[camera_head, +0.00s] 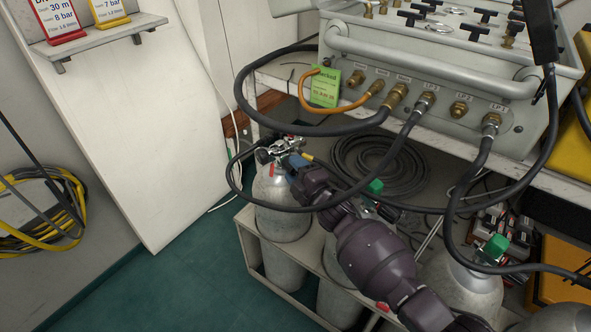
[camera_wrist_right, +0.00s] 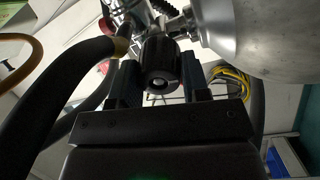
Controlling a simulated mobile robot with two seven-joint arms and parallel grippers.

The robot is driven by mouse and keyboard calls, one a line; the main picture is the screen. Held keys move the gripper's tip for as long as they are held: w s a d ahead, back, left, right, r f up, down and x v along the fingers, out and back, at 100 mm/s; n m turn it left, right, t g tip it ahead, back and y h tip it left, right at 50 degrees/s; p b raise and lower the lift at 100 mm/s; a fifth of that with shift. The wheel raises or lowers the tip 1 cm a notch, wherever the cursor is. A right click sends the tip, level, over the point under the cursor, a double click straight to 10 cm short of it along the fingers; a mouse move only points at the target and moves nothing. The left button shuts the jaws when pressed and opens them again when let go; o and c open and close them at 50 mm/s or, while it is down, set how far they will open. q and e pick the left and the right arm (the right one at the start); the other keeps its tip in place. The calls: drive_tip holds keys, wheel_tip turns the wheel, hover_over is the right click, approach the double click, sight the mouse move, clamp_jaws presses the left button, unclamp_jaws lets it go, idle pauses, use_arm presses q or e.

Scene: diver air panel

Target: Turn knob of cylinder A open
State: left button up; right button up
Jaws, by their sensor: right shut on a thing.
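A grey gas cylinder (camera_head: 281,207) stands at the left end of the rack, with a metal valve (camera_head: 284,148) on top. I take it for cylinder A, but no label on it is readable. My right gripper (camera_head: 293,164) is at this valve, its arm coming from the lower right. In the right wrist view a black ribbed knob (camera_wrist_right: 160,66) sits between the two fingers of the right gripper (camera_wrist_right: 158,84), which is shut on it. The knob joins the metal valve beside the cylinder (camera_wrist_right: 275,35). My left gripper is not in view.
Black hoses run from the grey air panel (camera_head: 430,75); one loops around the valve and passes close to my right arm. Other cylinders with green caps (camera_head: 495,246) stand to the right. A green tag (camera_head: 325,88) hangs at the panel. The floor (camera_head: 190,275) at left is clear.

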drive_tip(key=shift+n, duration=0.5)
drive_tip(key=o, duration=0.9)
